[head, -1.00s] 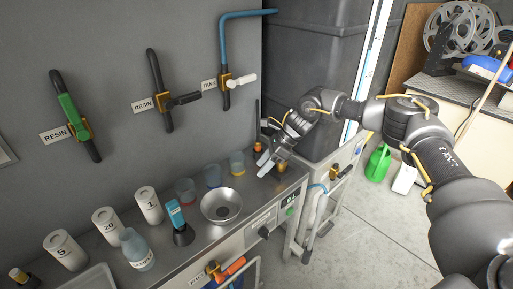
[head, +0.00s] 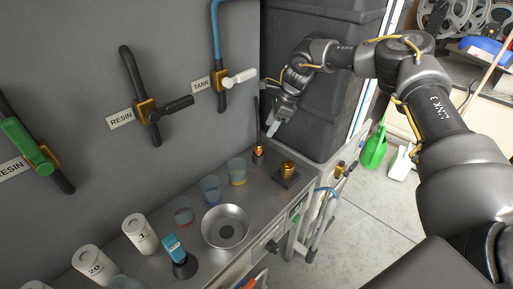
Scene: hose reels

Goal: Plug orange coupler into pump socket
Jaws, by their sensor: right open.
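A small orange-and-dark fitting (head: 258,154) stands upright at the back of the steel counter, near the wall corner. It looks like the orange coupler, but it is too small to be sure. A brass fitting on a dark square block (head: 288,171) sits on the counter to its right, apart from it; I cannot tell whether this is the pump socket. My right gripper (head: 275,128) is open and empty, pointing down above and behind these two fittings, apart from both. My left gripper is out of view.
A steel bowl (head: 226,227), several tinted cups (head: 210,190) and white canisters (head: 140,233) stand on the counter. The TANK valve (head: 221,82) and RESIN valve (head: 146,110) project from the wall. A large dark tank (head: 308,100) stands close behind my right gripper.

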